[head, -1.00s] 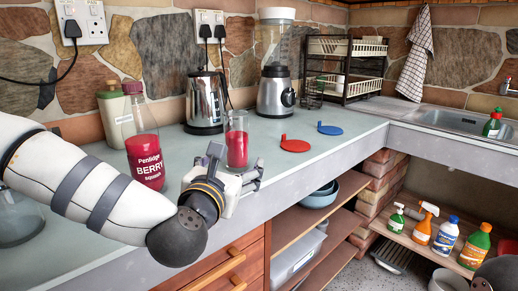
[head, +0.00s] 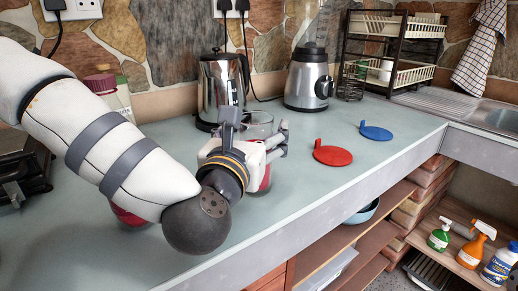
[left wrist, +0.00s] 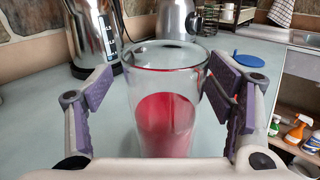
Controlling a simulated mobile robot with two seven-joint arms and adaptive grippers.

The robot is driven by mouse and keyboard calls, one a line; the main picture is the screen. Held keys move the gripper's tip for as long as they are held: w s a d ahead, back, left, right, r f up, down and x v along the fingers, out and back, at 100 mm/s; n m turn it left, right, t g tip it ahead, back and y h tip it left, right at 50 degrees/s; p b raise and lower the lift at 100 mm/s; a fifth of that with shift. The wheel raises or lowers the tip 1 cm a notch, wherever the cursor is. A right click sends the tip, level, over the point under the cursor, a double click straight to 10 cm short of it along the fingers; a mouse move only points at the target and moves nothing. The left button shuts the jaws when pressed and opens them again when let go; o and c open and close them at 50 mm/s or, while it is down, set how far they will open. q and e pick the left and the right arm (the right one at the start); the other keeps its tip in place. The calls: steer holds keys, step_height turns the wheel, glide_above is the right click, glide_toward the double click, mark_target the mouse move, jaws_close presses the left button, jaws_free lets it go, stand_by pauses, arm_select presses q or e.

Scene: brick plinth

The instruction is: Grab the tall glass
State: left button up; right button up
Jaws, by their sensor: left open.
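The tall glass (left wrist: 166,115) stands upright on the counter, with red drink in its lower part. In the left wrist view it is between the two fingers of my left gripper (left wrist: 160,98). The fingers are spread, with a gap on the glass's left side; on the right the finger is close to the glass, and I cannot tell whether it touches. In the head view my left gripper (head: 258,140) is at the glass (head: 257,124) and hides much of it. My right gripper is not seen.
The berry squash bottle (head: 130,215) is mostly hidden behind my left arm. A kettle (head: 222,85) and a blender (head: 308,82) stand behind. A red lid (head: 333,156) and a blue lid (head: 376,133) lie to the right. The counter's front edge is close.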

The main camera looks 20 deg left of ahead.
arm_select(q)
steer(key=shift+w+d, duration=0.15)
steer(key=shift+w, duration=0.25)
steer(key=shift+s+d+r, duration=0.1)
steer(key=shift+s+r, duration=0.05)
steer(key=shift+s, duration=0.4)
steer(key=shift+c, duration=1.1)
steer(key=c, duration=0.9)
jaws_close()
steer(key=shift+r, duration=0.1)
